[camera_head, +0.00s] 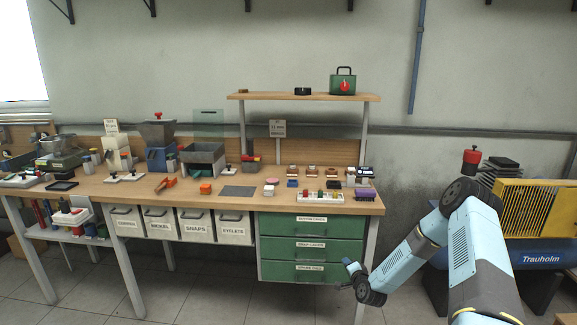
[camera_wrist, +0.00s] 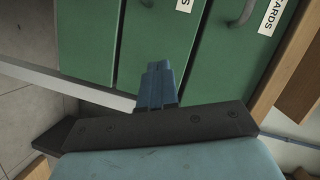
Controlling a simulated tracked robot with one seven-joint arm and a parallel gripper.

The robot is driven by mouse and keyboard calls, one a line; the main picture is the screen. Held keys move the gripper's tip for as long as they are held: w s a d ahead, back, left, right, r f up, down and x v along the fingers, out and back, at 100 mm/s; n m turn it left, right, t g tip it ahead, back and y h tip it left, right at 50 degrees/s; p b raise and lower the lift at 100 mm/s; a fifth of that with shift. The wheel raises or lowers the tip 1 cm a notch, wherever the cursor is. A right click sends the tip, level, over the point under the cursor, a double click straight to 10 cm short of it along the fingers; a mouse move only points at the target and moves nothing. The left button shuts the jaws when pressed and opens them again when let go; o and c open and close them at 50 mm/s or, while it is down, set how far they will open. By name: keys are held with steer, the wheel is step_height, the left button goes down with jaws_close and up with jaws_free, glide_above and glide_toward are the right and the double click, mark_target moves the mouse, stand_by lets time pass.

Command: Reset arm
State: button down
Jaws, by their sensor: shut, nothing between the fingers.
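My gripper (camera_head: 348,265) is at the end of my light-blue arm, in front of the lower right of the workbench, below the tabletop. In the wrist view my gripper (camera_wrist: 156,82) shows as two blue fingers closed together with nothing between them. Behind the fingers are the green drawer fronts (camera_wrist: 204,30) with dark handles and white labels.
The wooden workbench (camera_head: 236,203) carries several tools, trays and small parts. White labelled bins (camera_head: 234,227) hang beneath it. A shelf (camera_head: 290,97) above holds a green case (camera_head: 343,84). A yellow and blue compressor (camera_head: 540,215) stands right, behind my arm. Floor is clear before the bench.

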steer(key=s+r+n+g+h, duration=0.1)
steer(key=s+r+n+g, duration=0.2)
steer(key=r, duration=0.9)
steer(key=s+r+n+g+h, duration=0.1)
steer(key=s+r+n, duration=0.25)
steer(key=r, duration=0.85)
steer(key=s+r+n+g, duration=0.25)
steer(key=s+r, duration=0.25)
steer(key=r, duration=0.7)
steer(key=s+r+n+g, duration=0.1)
steer(key=s+r, duration=0.4)
steer(key=s, duration=0.7)
steer(key=s+r+g, duration=0.1)
steer(key=s+r, duration=0.4)
steer(key=s, duration=0.8)
steer(key=s+r+n+g+h, duration=0.1)
steer(key=s+r, duration=0.5)
steer(key=s, duration=0.7)
steer(key=shift+s+a+n, duration=0.25)
steer(key=shift+a+n, duration=0.05)
steer(key=shift+a, duration=0.1)
steer(key=shift+g, duration=0.25)
